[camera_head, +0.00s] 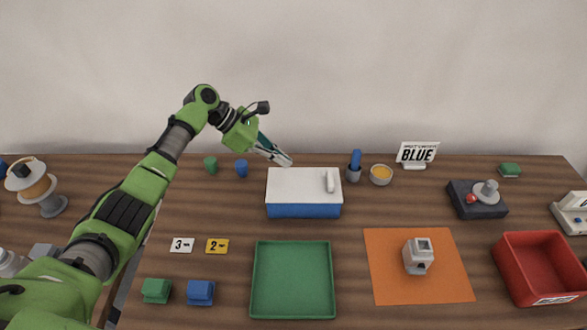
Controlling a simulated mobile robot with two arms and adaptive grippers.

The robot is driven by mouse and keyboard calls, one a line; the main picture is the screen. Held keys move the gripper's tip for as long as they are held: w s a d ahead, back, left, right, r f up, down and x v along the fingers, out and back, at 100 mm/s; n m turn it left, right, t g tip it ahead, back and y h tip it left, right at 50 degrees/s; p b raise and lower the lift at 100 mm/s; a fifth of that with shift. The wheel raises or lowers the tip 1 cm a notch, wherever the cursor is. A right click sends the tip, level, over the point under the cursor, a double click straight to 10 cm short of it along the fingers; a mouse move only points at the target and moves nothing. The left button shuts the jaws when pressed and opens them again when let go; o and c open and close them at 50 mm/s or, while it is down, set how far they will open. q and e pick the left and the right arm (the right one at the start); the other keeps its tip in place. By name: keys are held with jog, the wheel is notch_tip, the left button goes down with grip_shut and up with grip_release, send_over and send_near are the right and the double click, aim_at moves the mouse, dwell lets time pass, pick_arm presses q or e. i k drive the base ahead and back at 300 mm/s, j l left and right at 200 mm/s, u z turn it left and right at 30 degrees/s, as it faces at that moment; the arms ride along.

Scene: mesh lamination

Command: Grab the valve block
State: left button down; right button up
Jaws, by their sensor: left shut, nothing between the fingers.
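A small whitish-grey block with a dark square on its top (418,256) stands on the orange mat (385,288) at the right; it may be the valve block, but I cannot tell for sure. My left gripper (286,160) is shut and empty. It is raised near the back of the table, behind the white-topped blue box (295,185), well to the left of and behind the grey block. My right gripper is not in view.
A green tray (292,314) is empty at front centre. A red bin (540,268) is at right. A green block (156,290) and a blue block (201,292) lie at front left, with number cards (217,246) behind. A black box with knobs (477,199) and a BLUE sign (417,154) stand back right.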

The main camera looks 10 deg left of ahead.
aim_at(417, 251)
jog(key=k, duration=1.5)
